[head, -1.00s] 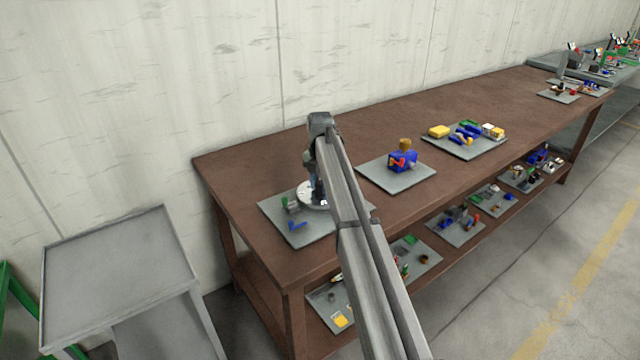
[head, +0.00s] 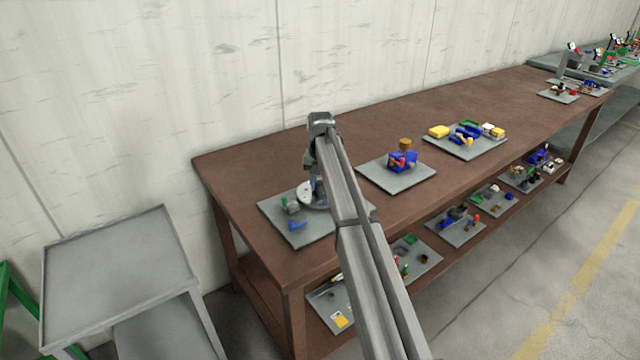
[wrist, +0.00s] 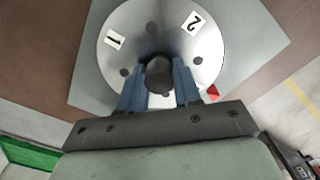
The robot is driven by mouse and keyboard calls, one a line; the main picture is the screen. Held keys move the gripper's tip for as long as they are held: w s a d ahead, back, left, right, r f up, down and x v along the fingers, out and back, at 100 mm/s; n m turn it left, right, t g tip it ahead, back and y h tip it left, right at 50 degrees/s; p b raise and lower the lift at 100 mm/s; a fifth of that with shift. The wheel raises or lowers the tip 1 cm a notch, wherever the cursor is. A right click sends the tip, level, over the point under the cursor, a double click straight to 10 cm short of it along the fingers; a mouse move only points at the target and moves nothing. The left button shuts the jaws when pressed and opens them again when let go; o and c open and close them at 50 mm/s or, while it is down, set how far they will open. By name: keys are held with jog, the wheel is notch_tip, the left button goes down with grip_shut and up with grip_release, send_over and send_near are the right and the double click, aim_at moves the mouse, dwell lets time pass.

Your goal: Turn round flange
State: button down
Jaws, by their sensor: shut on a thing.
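The round flange is a pale metal disc (wrist: 160,30) with dark holes and white labels "1" and "2", in the wrist view. A dark round knob or post (wrist: 159,72) stands up at its middle. My gripper (wrist: 160,88) has its two blue fingers shut on this post, one on each side. In the head view the flange (head: 306,194) lies on the nearest grey plate (head: 290,238), mostly hidden behind my arm. A small red part (wrist: 212,93) shows by the disc's edge, right of my fingers.
To the right, a plate holds a blue device (head: 403,161), and another holds yellow and blue parts (head: 466,134). The brown bench (head: 250,160) is bare behind the plates. A grey cart (head: 118,262) stands at the left.

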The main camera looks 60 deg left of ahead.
aim_at(320, 183)
dwell(0.3)
jog(key=c, duration=0.8)
grip_release()
jog(key=shift+r, duration=0.1)
notch_tip(320, 183, up, 14)
jog(key=shift+f, duration=0.15)
